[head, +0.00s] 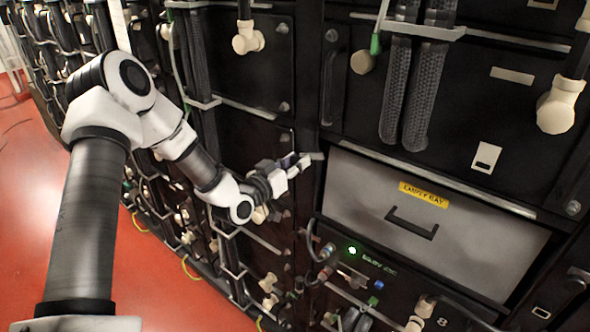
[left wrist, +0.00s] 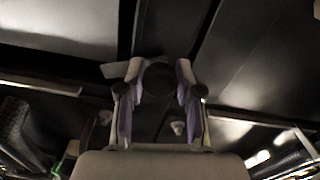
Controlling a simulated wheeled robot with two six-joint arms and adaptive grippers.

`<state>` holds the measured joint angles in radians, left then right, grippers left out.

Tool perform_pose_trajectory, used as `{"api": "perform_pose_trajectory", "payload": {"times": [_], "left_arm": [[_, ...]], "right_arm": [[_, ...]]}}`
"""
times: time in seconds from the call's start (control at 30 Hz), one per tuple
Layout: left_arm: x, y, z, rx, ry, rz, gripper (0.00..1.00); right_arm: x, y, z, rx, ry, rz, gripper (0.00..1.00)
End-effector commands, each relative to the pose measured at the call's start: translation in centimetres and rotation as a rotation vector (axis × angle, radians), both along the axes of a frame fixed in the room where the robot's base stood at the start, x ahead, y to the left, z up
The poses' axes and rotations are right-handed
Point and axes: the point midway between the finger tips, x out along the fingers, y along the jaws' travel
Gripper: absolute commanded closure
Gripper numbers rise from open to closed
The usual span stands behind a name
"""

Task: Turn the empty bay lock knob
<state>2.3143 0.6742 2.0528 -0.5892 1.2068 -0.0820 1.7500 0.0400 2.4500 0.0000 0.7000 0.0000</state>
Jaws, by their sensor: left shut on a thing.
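The empty bay is a grey panel (head: 375,215) with a yellow label reading "EMPTY BAY" (head: 423,194) and a black handle (head: 411,223). My left gripper (head: 302,163) is at the upper left corner of this panel, beside its frame. In the left wrist view, my left gripper (left wrist: 158,75) has its two fingers on either side of a dark round knob (left wrist: 158,80) and is shut on it. The knob's turn position is too dark to read. In the head view I cannot make out the knob behind the fingers. My right gripper is not in view.
Black battery modules surround the bay, with thick braided cables (head: 395,90) and beige plugs (head: 558,105) above right. Below the bay is a unit with a green light (head: 352,251) and cables. Red floor (head: 170,285) is clear at the lower left.

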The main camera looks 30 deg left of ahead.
Motion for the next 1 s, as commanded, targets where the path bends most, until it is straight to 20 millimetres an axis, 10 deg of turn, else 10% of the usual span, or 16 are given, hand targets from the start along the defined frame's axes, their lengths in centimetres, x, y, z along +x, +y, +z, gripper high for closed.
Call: {"api": "perform_pose_trajectory", "payload": {"times": [1.0], "left_arm": [[0.1,0.2,0.1,-0.943,0.062,-0.001,1.0]], "right_arm": [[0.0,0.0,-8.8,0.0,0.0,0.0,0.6]]}}
